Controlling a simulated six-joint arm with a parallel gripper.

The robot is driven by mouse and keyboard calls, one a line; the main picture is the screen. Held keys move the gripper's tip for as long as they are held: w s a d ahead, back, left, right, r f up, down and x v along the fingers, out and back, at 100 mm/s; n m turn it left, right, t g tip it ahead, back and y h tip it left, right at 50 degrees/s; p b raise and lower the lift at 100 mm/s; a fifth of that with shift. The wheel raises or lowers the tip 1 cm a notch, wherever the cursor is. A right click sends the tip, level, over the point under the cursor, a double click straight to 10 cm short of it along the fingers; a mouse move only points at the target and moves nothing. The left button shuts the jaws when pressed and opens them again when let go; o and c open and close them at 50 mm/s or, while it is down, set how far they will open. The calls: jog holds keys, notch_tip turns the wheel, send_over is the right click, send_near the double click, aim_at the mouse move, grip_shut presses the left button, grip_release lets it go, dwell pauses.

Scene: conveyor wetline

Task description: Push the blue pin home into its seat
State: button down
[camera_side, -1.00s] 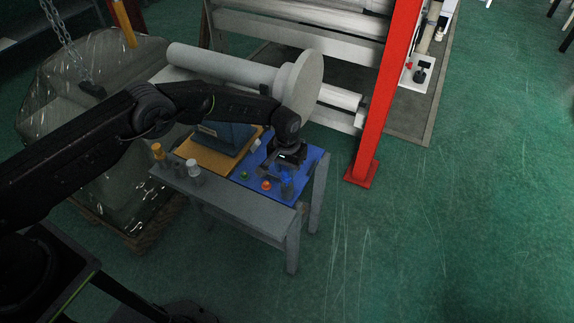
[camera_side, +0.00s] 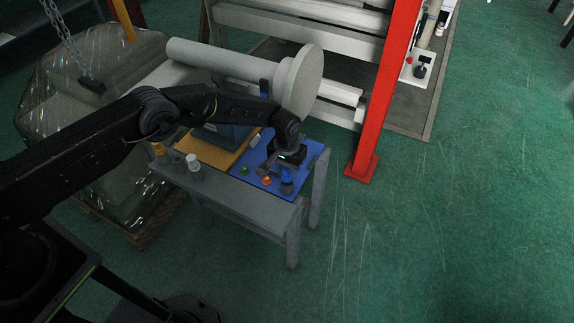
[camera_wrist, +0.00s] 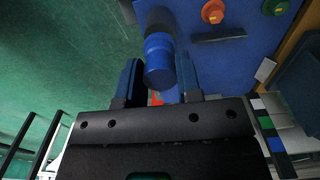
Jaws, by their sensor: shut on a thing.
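The blue pin (camera_wrist: 158,62) is between the two fingers of my gripper (camera_wrist: 158,72) in the wrist view, and the fingers are shut on it. A dark round piece (camera_wrist: 160,22), which looks like the seat, is in line with the pin's far end. I cannot tell how deep the pin sits in it. In the side view the pin (camera_side: 287,173) shows small under my gripper (camera_side: 285,165), above a dark round base (camera_side: 287,188) on the blue mat. The pin looks about upright there.
The blue mat (camera_side: 309,160) lies on a grey table (camera_side: 262,211). An orange knob (camera_side: 267,181) and a green knob (camera_side: 244,170) are left of the pin. Grey-topped posts (camera_side: 193,161) stand farther left. A red post (camera_side: 371,130) rises to the right, over open green floor.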

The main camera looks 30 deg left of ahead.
jog(key=shift+f, duration=0.8)
jog(key=c, duration=0.7)
grip_release()
jog(key=shift+r, duration=0.1)
notch_tip(320, 180, up, 14)
jog(key=shift+f, duration=0.2)
jog(key=shift+r, duration=0.1)
